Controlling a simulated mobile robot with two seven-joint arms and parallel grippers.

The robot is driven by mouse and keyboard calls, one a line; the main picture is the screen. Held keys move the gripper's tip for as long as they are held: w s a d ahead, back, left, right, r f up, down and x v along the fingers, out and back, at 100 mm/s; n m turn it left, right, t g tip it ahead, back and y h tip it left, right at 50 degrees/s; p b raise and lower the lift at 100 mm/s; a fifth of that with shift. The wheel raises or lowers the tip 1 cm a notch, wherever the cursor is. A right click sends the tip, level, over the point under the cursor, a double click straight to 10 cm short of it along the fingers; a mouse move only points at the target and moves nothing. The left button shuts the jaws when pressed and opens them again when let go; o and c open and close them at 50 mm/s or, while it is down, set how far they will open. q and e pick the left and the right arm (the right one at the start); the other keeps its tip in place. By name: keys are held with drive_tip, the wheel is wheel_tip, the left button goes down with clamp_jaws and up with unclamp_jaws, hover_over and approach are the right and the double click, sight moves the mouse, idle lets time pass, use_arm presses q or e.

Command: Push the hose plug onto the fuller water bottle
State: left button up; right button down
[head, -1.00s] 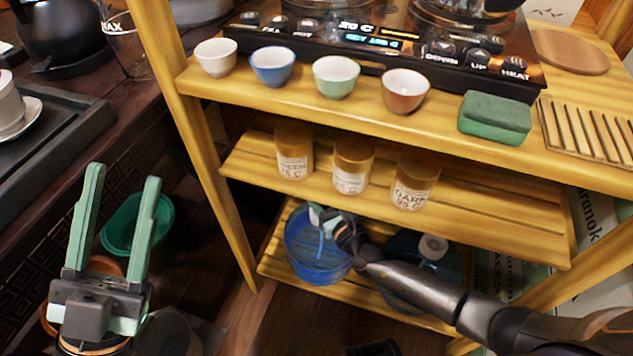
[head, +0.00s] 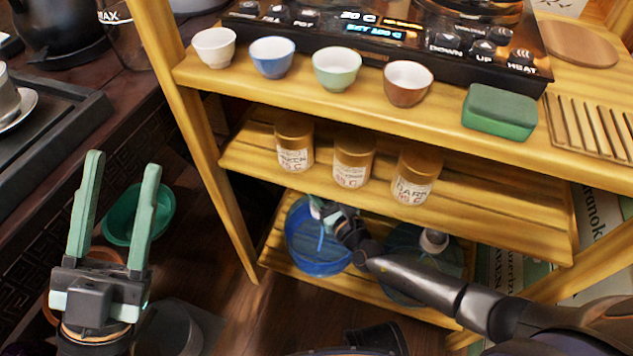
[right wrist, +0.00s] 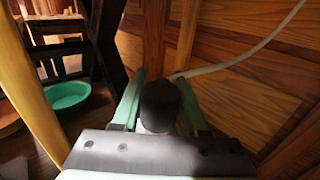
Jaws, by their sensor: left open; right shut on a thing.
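A blue water bottle (head: 312,252) stands on the lowest shelf at the left. A second, darker clear bottle (head: 402,268) with a white cap (head: 433,241) stands to its right, partly behind my right arm. Their water levels are hard to compare. My right gripper (head: 322,211) is at the top of the blue bottle. In the right wrist view it (right wrist: 161,78) is shut on the dark, round hose plug (right wrist: 160,102). A pale hose (right wrist: 240,58) runs from there to the upper right. Whether the plug touches the bottle's neck is hidden. My left gripper (head: 122,165) is open and empty at the left.
Three labelled jars (head: 352,160) stand on the middle shelf, just above my right arm. Several cups (head: 337,69) and a green sponge (head: 499,111) line the top shelf's edge. A green basin (head: 122,228) stands behind my left gripper. A shelf post (head: 205,150) separates the two sides.

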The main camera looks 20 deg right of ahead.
drive_tip(key=shift+a+f, duration=0.1)
drive_tip(key=shift+f, duration=0.6)
idle(0.8)
drive_tip(key=shift+c, duration=1.8)
unclamp_jaws()
drive_tip(key=shift+s, duration=0.15)
